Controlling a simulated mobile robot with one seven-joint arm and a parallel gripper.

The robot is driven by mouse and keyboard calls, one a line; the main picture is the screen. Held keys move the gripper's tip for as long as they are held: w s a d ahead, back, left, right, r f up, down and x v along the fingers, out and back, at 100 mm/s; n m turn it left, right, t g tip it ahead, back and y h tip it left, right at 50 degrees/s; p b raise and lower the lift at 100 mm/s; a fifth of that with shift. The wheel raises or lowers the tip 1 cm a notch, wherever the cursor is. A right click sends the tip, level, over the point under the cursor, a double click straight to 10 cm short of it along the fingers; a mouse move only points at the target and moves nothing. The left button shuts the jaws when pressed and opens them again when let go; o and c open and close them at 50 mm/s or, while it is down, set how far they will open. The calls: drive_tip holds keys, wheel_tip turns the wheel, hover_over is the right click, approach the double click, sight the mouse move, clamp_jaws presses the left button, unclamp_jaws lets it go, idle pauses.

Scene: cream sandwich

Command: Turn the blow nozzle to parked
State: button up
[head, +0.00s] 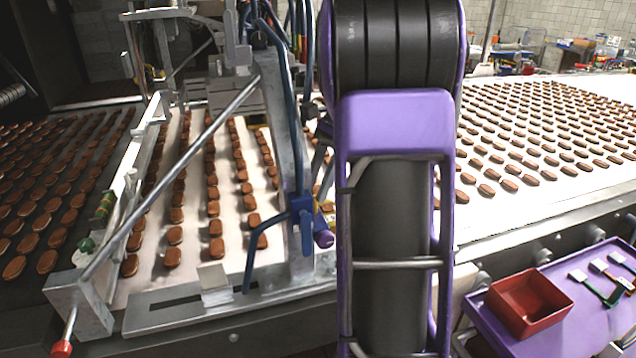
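Blue bent pipes (289,110) hang on the metal frame left of my arm in the head view. A shorter blue pipe (252,240) bends down beside a grey upright bracket, low over the cream-coloured belt. One of these may be the blow nozzle, but I cannot tell for sure which, or how it is turned. A small purple knob-like part (323,238) shows right of the bracket, close to my arm. My purple and black arm fills the middle of the view and hides what is behind it. I cannot make out my gripper or its fingers.
Brown oval biscuits lie in rows on the belt (190,262) and on the wide right conveyor (490,215). A diagonal metal rod (165,185) crosses the left frame. A red tray (528,303) and brushes (595,288) sit on a purple shelf (483,316) at lower right.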

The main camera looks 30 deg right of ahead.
drive_tip(key=shift+r, duration=0.1)
drive_tip(key=v, duration=1.7)
drive_tip(key=shift+d, duration=0.15)
drive_tip(key=shift+c, duration=0.6)
drive_tip(key=b+x, duration=0.5)
drive_tip(key=x, duration=1.2)
drive_tip(key=shift+b, duration=0.3)
clamp_jaws()
